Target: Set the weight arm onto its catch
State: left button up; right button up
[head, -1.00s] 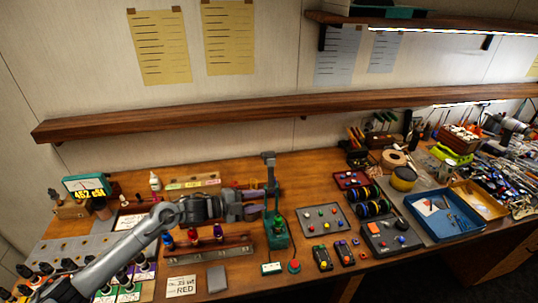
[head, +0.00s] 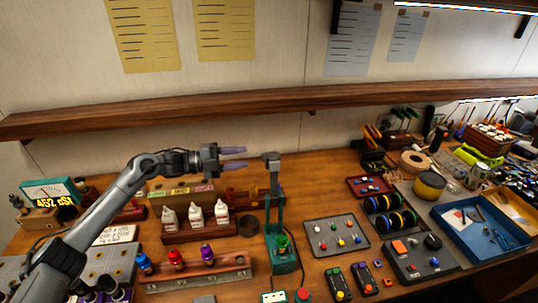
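A green stand (head: 283,262) rises from the bench near the middle of the head view. A grey upright piece with a block-like head (head: 272,161) stands at its top; it looks like the weight arm, and it appears upright. I cannot make out the catch clearly. A green knob-like part (head: 283,243) sits low on the stand. My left gripper (head: 243,157) points right, its two purple fingers apart and empty, just left of the grey head. A small gap seems to separate them, though depth is hard to judge. My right gripper is out of view.
A grey button panel (head: 336,235) lies to the right. A wooden shelf (head: 230,104) runs behind, above the gripper.

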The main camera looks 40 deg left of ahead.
aim_at(263, 154)
pick_arm(q)
jog(key=p+x, duration=0.2)
jog(key=x, duration=0.5)
jog(key=shift+w+d+r, duration=0.2)
jog(key=shift+w+d, duration=0.05)
jog(key=shift+d, duration=0.05)
jog(key=shift+p+x, duration=0.4)
jog(key=shift+x, duration=0.5)
jog(key=shift+f, duration=0.15)
grip_shut()
